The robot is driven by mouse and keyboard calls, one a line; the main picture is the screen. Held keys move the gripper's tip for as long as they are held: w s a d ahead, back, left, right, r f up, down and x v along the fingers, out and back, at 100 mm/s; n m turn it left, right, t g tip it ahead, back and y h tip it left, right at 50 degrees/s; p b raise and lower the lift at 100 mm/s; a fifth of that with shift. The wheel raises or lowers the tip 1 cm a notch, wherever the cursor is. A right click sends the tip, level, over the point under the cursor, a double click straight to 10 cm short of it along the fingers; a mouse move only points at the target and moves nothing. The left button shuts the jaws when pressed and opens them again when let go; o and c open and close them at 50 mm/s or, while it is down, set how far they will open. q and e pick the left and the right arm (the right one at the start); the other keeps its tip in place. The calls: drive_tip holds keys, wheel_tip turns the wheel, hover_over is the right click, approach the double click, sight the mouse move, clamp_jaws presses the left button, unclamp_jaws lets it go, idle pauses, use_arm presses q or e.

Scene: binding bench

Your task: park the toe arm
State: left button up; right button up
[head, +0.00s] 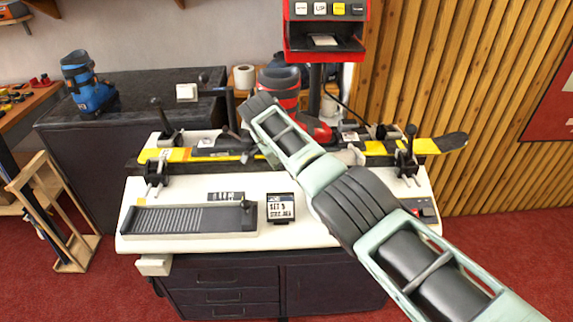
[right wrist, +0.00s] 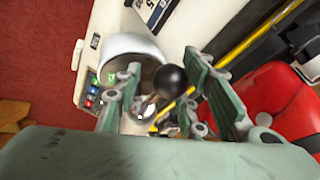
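A black ball knob (right wrist: 171,80) on a short lever, apparently the toe arm's handle, shows in the right wrist view. My right gripper (right wrist: 162,72) has its two green fingers on either side of the knob, with a visible gap at the left finger. It looks open around the knob. In the head view my right arm crosses the bench and hides most of this area, so the arm's full length does not show. A ski with yellow sections (head: 427,146) lies across the bench (head: 200,245). A red boot (right wrist: 272,105) is right of the fingers. My left gripper is out of view.
A pale rounded cylinder (right wrist: 118,55) is close to the left finger. A clamp post (head: 408,150) stands at the ski's right, another (head: 160,170) at its left. A card (head: 280,207), a ribbed tray (head: 188,219) and a control panel (head: 425,209) occupy the bench front.

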drive_tip(key=shift+s+a+r, duration=0.2)
drive_tip(key=shift+r, duration=0.3)
drive_tip(key=v, duration=1.1)
drive_tip(key=shift+f, duration=0.1)
drive_tip(key=shift+c, duration=0.4)
